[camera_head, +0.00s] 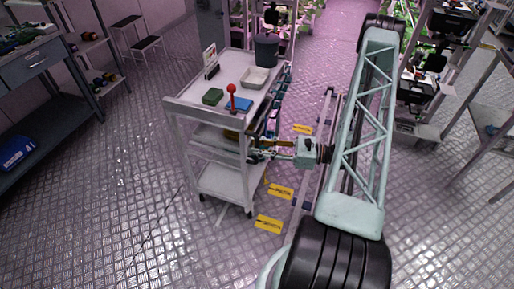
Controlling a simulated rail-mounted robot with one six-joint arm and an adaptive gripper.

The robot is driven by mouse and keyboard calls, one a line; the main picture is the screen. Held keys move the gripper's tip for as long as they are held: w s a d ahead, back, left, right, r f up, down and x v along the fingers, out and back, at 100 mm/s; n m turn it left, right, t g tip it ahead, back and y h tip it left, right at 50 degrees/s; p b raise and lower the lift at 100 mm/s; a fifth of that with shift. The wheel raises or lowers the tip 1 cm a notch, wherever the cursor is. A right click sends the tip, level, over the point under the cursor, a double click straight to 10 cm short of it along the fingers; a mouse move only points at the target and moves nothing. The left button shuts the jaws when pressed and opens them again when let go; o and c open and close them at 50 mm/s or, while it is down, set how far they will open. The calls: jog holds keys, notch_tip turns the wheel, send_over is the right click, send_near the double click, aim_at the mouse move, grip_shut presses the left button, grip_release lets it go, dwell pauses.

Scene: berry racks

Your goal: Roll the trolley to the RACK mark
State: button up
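The grey trolley (208,184) stands upright on the floor left of centre, with a top tray and lower shelves. My gripper (266,150) reaches in from the right at the trolley's right side, below the top tray. Its fingers overlap the trolley's frame and shelf contents, so I cannot tell whether they touch or grip it. Several yellow floor marks lie right of the trolley: a near mark (268,224), a middle mark (280,191) and a far mark (303,129). Their lettering is too small to read, so I cannot tell which is RACK.
The trolley carries a dark bucket (266,51), a pale tray (255,78), a blue item (239,104) and a red-knobbed stick (231,89). A workbench (40,62) stands left, a step stool (137,38) behind. Racks line the right. Open floor lies front left.

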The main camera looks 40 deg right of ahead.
jog(key=shift+w+a, duration=0.15)
jog(key=shift+w, duration=0.05)
jog(key=shift+c, duration=0.7)
grip_shut()
jog(key=shift+w, duration=0.1)
